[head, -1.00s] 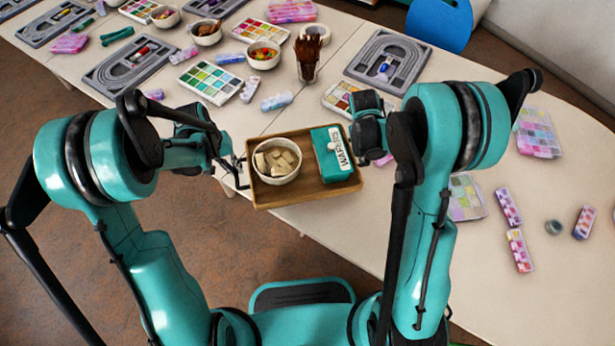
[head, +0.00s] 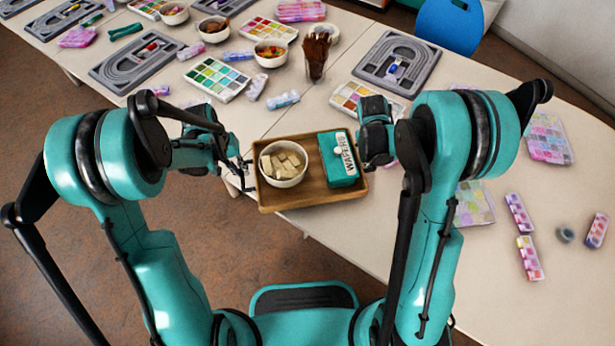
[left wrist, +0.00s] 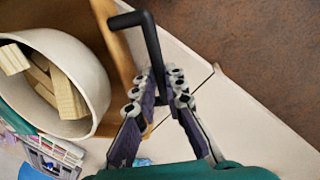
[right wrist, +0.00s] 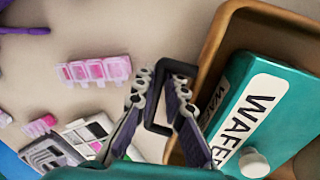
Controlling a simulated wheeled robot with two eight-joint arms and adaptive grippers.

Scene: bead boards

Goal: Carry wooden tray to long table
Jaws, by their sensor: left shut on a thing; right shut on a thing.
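The wooden tray (head: 312,201) is held level between my two grippers at the near edge of the long table (head: 350,240). It carries a white bowl (head: 283,178) of pale blocks and a teal wafers box (head: 339,172). My left gripper (left wrist: 160,85) is shut on the black handle (left wrist: 150,35) at the tray's left end. My right gripper (right wrist: 163,80) is shut on the black handle (right wrist: 158,127) at the right end; in the head view my arm partly hides that end. I cannot tell whether the tray's underside touches the table.
Grey bead boards (head: 398,62), a paint palette (head: 217,79), a bowl of beads (head: 271,53) and a brush cup (head: 316,62) stand beyond the tray. Bead boxes (head: 529,258) lie to the right.

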